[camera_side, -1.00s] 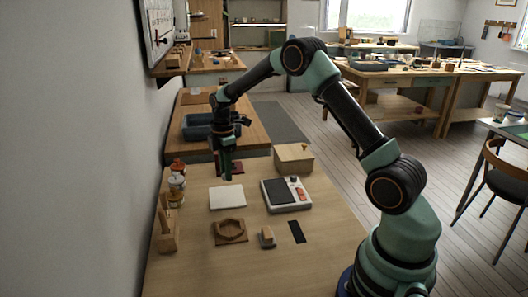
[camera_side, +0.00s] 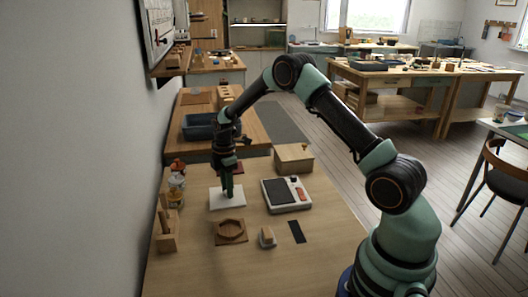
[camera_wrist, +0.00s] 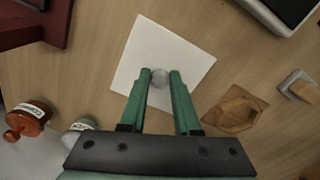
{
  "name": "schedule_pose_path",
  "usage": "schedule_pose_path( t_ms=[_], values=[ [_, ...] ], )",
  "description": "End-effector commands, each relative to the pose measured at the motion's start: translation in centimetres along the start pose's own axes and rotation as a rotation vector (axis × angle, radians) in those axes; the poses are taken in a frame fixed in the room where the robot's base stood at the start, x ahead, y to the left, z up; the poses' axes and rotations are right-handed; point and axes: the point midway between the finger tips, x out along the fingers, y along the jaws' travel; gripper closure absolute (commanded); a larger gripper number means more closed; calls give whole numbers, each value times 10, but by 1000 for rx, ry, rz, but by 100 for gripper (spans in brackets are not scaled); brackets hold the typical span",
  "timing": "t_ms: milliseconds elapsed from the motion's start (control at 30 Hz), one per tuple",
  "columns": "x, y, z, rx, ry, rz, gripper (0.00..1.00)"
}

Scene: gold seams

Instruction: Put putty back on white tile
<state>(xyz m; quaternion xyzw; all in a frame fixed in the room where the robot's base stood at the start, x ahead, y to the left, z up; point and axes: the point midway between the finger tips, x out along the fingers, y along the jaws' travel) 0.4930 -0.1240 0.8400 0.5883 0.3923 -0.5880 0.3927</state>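The white tile (camera_side: 218,204) lies flat on the wooden bench, and it also shows in the wrist view (camera_wrist: 187,57). My gripper (camera_side: 229,195) points down over the tile, with its fingertips close to the surface. In the wrist view, the putty, a small grey ball (camera_wrist: 159,78), sits between the two green fingertips of my gripper (camera_wrist: 160,74), which appear to touch it on both sides. The ball appears over the middle-left part of the tile. Whether it rests on the tile cannot be told. In the side view the fingers hide the putty.
A scale (camera_side: 287,195) stands right of the tile. A wooden mould with a round recess (camera_side: 230,231) and a small block on a grey base (camera_side: 267,237) lie in front. Jars (camera_side: 177,183) and a wooden rack (camera_side: 166,232) line the left edge. A wooden box (camera_side: 293,158) stands behind.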

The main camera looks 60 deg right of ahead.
Motion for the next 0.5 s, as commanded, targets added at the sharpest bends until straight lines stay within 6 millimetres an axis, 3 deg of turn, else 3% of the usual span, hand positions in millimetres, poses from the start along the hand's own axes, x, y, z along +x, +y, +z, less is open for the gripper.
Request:
schedule_pose_path(
  t_ms=[367, 500],
  values=[
    [-1, 0, 0, 0, 0, 0, 44],
    [-11, 0, 0, 0, 0, 1, 44]
  ],
)
